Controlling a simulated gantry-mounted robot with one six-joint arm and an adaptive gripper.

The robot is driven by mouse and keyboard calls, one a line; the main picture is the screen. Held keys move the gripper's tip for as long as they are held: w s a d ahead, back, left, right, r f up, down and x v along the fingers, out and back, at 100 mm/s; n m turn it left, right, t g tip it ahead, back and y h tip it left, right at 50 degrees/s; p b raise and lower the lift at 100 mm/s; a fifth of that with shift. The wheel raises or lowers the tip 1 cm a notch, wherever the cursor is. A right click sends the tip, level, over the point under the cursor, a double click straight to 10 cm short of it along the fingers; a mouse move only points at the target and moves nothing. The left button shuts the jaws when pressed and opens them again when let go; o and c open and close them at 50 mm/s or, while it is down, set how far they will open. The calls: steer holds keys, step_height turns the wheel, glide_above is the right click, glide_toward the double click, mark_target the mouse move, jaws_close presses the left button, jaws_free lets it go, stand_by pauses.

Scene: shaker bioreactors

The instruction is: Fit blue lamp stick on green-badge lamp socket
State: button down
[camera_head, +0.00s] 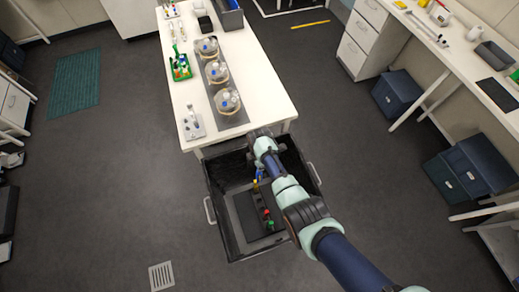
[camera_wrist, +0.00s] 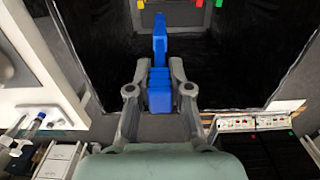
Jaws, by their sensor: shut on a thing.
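The blue lamp stick (camera_wrist: 160,75) stands between the two fingers of my gripper (camera_wrist: 160,92) in the wrist view, which are shut on it. Its narrower end points away from my gripper. In the head view, the blue stick (camera_head: 260,173) shows as a small patch beside my arm, above the black crate. A dark fixture (camera_head: 246,215) in the crate bears red and green pieces (camera_head: 268,218); a yellow piece shows near the blue stick. In the wrist view, yellow, red and green pieces (camera_wrist: 219,3) show at the top edge. I cannot make out the green-badge socket.
The black crate (camera_head: 212,205) has raised walls and side handles. A white table (camera_head: 255,70) with flasks and a green rack (camera_head: 180,68) stands beyond it. In the wrist view, a panel with small coloured marks (camera_wrist: 257,122) lies to the right.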

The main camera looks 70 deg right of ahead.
step_height(320, 180, up, 6)
steer(key=p, duration=0.4)
steer(key=shift+f, duration=0.15)
steer(key=shift+r+b, duration=0.2)
steer(key=shift+b, duration=0.1)
step_height(320, 180, up, 7)
steer(key=shift+f, duration=0.2)
